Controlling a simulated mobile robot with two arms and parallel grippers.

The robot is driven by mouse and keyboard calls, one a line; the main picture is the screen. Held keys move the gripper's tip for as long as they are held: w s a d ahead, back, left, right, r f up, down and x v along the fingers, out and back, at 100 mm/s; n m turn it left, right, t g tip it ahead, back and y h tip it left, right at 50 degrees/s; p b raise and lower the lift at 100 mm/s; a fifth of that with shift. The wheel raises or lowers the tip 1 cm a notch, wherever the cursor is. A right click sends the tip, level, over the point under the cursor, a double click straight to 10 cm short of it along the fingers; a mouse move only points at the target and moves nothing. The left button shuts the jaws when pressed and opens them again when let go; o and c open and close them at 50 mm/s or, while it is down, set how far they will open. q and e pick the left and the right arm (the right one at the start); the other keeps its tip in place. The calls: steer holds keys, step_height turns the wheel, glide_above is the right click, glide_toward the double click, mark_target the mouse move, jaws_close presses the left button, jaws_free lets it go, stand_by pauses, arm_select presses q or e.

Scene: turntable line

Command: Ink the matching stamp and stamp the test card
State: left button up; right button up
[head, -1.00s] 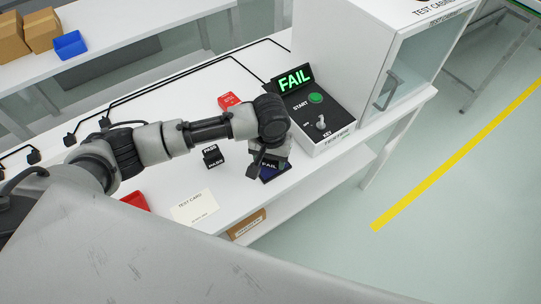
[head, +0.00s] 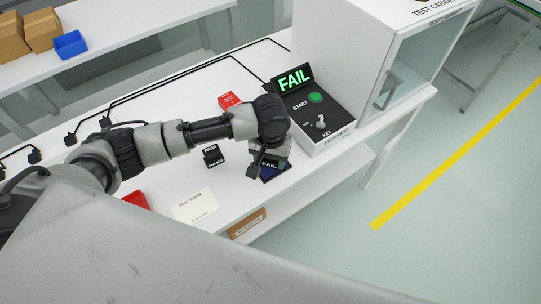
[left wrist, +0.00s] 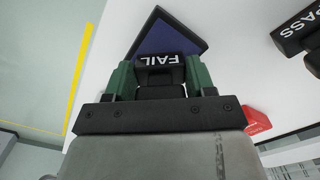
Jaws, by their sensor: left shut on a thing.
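My left gripper (head: 268,158) is shut on the black FAIL stamp (left wrist: 160,60), with its green fingers on either side of it in the left wrist view. The stamp is over the dark blue ink pad (left wrist: 165,34), which also shows in the head view (head: 279,173). I cannot tell whether the stamp touches the pad. The black PASS stamp (head: 213,157) stands to the left of it. The pale test card (head: 196,207) lies near the table's front edge. The tester's display (head: 293,78) reads FAIL in green. My right gripper is not in view.
A red box (head: 228,100) sits behind the PASS stamp. A red tray (head: 135,200) is left of the card, partly hidden by my arm. The tester panel (head: 322,120) with a green START button and key stands right of the pad, beside the glass-doored cabinet (head: 413,75).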

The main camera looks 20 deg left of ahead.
arm_select(q)
steer(key=shift+s+f+p, duration=0.1)
steer(key=shift+f+p, duration=0.1)
steer(key=shift+p, duration=0.2)
stand_by(1.5)
steer(key=shift+r, duration=0.1)
step_height(320, 180, up, 7)
steer(key=p, duration=0.9)
steer(key=shift+r, duration=0.1)
